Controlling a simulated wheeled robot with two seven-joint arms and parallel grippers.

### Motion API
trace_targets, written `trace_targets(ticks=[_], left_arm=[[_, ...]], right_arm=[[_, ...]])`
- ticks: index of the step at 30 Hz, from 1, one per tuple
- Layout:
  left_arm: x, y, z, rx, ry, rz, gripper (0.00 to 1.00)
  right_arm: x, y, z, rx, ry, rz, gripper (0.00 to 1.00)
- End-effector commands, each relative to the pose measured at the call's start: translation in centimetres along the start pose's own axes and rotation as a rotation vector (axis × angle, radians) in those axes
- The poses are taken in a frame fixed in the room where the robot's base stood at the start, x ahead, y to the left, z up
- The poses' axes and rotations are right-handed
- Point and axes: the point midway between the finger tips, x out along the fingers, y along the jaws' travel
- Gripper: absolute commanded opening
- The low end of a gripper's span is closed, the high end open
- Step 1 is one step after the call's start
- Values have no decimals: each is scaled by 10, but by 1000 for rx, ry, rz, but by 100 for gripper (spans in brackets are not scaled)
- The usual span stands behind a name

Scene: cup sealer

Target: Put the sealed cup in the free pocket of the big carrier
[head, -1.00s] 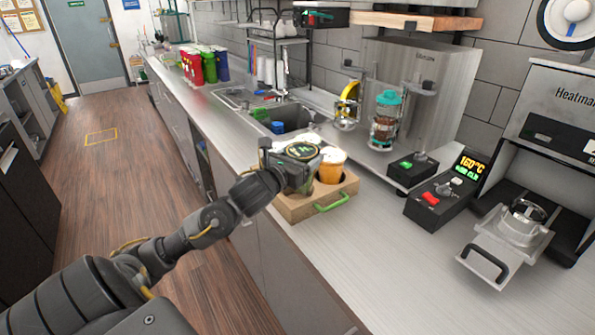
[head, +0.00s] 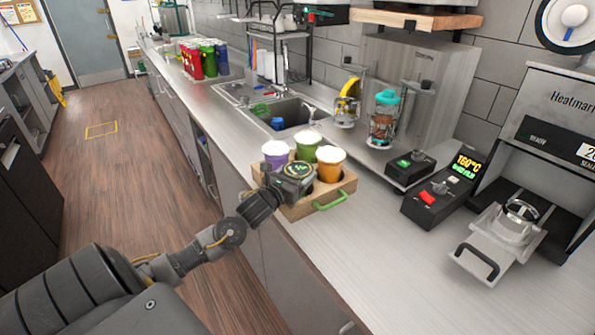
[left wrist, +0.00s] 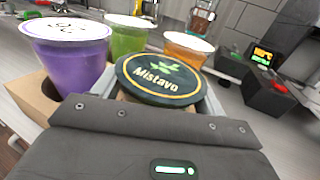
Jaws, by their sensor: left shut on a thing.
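The big carrier (head: 344,191) is a tan box with a green handle on the counter by the sink. It holds a purple cup (head: 276,155), a green cup (head: 308,147) and an orange cup (head: 331,165). The sealed cup (left wrist: 160,78) has a dark green "Mistavo" lid. My left gripper (head: 292,180) is shut on this cup at the carrier's near side. In the left wrist view the cup sits between the fingers, beside the purple cup (left wrist: 72,62). Its lid is lower than the other cups' rims; its lower part is hidden. My right gripper is out of view.
A control box (head: 438,198) reading 160°C and the sealing machine (head: 560,150) stand to the right.

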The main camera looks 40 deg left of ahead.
Motion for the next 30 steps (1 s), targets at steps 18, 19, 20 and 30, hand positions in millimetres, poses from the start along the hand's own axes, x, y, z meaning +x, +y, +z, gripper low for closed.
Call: trace_targets(ticks=[18,19,20,30], left_arm=[[0,0,-3,0,1,0,94],[0,0,-3,0,1,0,94],[0,0,-3,0,1,0,94],[-35,-1,-5,1,3,-3,94]], right_arm=[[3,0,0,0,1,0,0],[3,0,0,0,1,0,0],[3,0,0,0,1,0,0],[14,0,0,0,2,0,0]])
